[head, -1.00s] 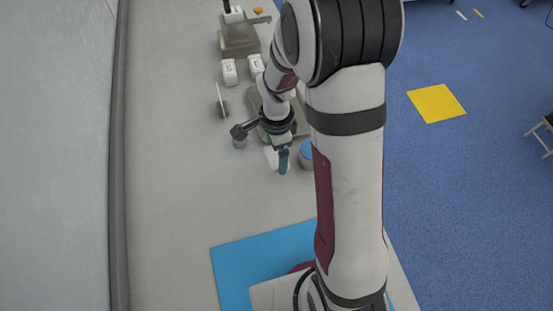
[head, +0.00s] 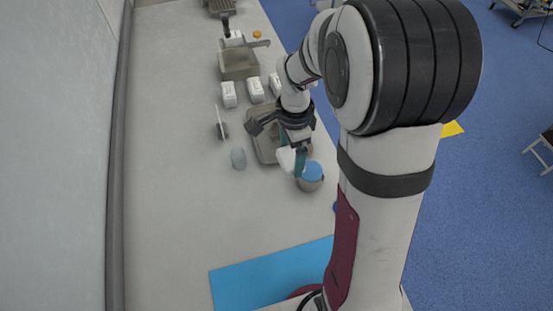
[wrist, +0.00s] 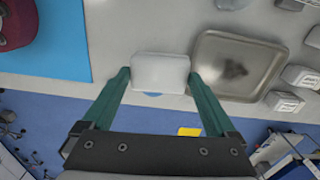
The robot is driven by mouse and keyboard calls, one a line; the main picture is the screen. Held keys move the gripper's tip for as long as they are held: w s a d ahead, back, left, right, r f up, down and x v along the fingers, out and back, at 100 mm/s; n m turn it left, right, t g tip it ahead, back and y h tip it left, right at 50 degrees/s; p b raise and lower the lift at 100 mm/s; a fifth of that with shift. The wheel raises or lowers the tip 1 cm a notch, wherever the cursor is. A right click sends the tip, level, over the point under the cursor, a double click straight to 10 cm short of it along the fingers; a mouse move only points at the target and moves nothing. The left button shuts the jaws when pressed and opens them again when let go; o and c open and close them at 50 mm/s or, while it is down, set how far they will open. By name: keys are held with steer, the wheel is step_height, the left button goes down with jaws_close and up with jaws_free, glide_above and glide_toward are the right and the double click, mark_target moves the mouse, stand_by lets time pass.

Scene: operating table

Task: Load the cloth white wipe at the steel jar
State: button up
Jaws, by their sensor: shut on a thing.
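The white cloth wipe (wrist: 160,72) is between the two green fingers of my gripper (wrist: 158,75), which is shut on it. In the head view the wipe (head: 285,158) shows at the left of the teal fingers (head: 299,163), held above the table. A grey, round jar with a blue top (head: 311,174) stands just below and right of the fingers. In the wrist view only a blue sliver of it (wrist: 152,94) shows past the wipe. I cannot tell for sure which is steel.
A metal tray (head: 263,148) lies behind my gripper, partly hidden by it; it is clear in the wrist view (wrist: 275,50). Several white boxes (head: 256,90) stand beyond it. A blue mat (head: 265,272) lies at the near end. Table between cup and mat is free.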

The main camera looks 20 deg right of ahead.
steer(key=d, duration=0.1)
steer(key=d+f, duration=0.1)
steer(key=d, duration=0.1)
steer(key=d+f, duration=0.1)
steer(key=d, duration=0.1)
steer(key=shift+s+d+f, duration=0.2)
steer(key=shift+s+d, duration=0.05)
steer(key=shift+f, duration=0.65)
steer(key=shift+f, duration=0.6)
stand_by(1.1)
step_height(320, 180, up, 7)
stand_by(0.7)
stand_by(0.4)
